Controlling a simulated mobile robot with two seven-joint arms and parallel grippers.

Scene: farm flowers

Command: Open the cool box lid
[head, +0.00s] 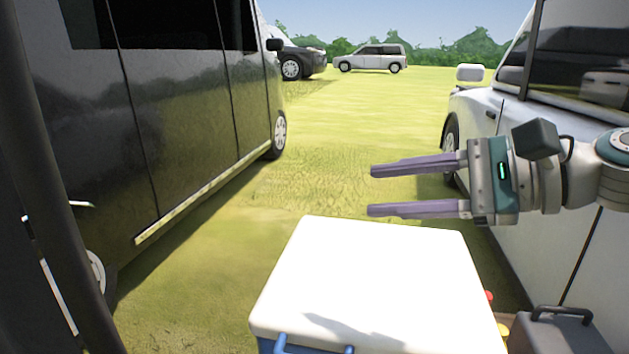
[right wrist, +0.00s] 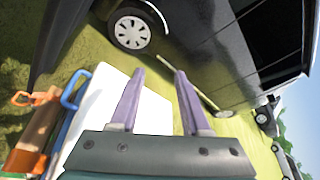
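The cool box (head: 308,348) stands low in the middle of the head view, with a blue body and blue handle. Its white lid (head: 375,280) lies flat and looks shut. The lid (right wrist: 100,122) also shows in the right wrist view, with the blue handle (right wrist: 70,92) at its left side. My right gripper (head: 370,190) is above the far right part of the lid, pointing left, with its purple fingers apart and nothing between them. It also shows in the right wrist view (right wrist: 157,68). My left gripper is not in view.
A dark van (head: 150,110) stands close on the left and a silver car (head: 590,230) on the right. A grey case (head: 555,332) sits right of the cool box. An orange object (right wrist: 35,125) shows beside the box. Open grass (head: 330,150) lies beyond.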

